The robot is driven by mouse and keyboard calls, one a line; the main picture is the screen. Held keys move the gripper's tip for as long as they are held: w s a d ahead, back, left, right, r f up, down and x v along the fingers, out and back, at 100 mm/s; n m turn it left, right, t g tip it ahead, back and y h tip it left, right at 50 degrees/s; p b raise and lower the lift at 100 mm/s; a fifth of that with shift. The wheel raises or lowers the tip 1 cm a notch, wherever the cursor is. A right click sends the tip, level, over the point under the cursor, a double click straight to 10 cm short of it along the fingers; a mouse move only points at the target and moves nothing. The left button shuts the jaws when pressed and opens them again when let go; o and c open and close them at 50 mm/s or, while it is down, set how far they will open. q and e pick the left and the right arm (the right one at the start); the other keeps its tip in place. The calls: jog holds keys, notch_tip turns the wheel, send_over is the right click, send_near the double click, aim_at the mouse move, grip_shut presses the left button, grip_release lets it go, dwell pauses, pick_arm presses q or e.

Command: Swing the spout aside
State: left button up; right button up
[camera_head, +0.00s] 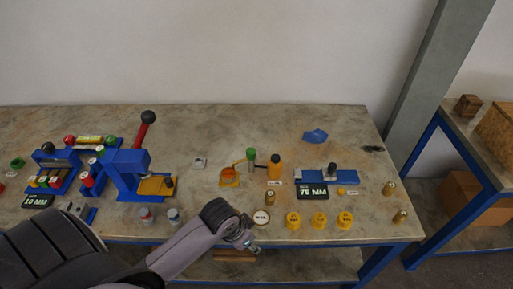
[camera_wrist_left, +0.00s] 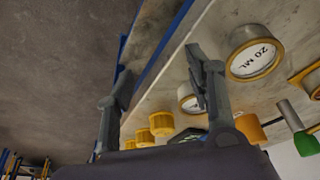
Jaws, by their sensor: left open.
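A small stand with a green knob (camera_head: 251,153) stands near the middle of the bench, beside an upright orange bottle (camera_head: 275,166). A thin arm, which looks like the spout (camera_head: 240,163), reaches left from the stand over an orange cup (camera_head: 229,178); its exact shape is too small to tell. In the left wrist view the green knob (camera_wrist_left: 305,143) and orange bottle (camera_wrist_left: 250,127) show at the lower right. My left gripper (camera_head: 254,246) is at the bench's front edge, apart from the stand, and its fingers (camera_wrist_left: 160,65) are open with nothing between them.
A round white-faced disc (camera_head: 262,217) and several yellow caps (camera_head: 293,220) lie just beyond my left gripper. A blue press (camera_head: 127,170) stands left. The bench's back middle is clear.

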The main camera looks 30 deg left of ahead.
pick_arm(q)
jog(key=shift+m, duration=0.5)
jog(key=w+a+r, duration=0.1)
jog(key=w, duration=0.1)
jog(key=w+a+r, duration=0.1)
jog(key=w+r, duration=0.1)
jog(key=w+a+r, duration=0.1)
jog(key=w+a, duration=0.1)
jog(key=w, duration=0.1)
jog(key=shift+r, duration=0.2)
jog(key=w+a+r, duration=0.6)
jog(key=w+r, duration=0.1)
jog(key=p, duration=0.1)
send_near(250, 151)
jog(key=shift+t, duration=0.4)
jog(key=p+x, duration=0.1)
jog(key=x, duration=0.4)
jog(key=p+x, duration=0.2)
jog(key=x, duration=0.3)
jog(key=shift+s+d+f, duration=0.1)
jog(key=shift+f, duration=0.3)
grip_shut()
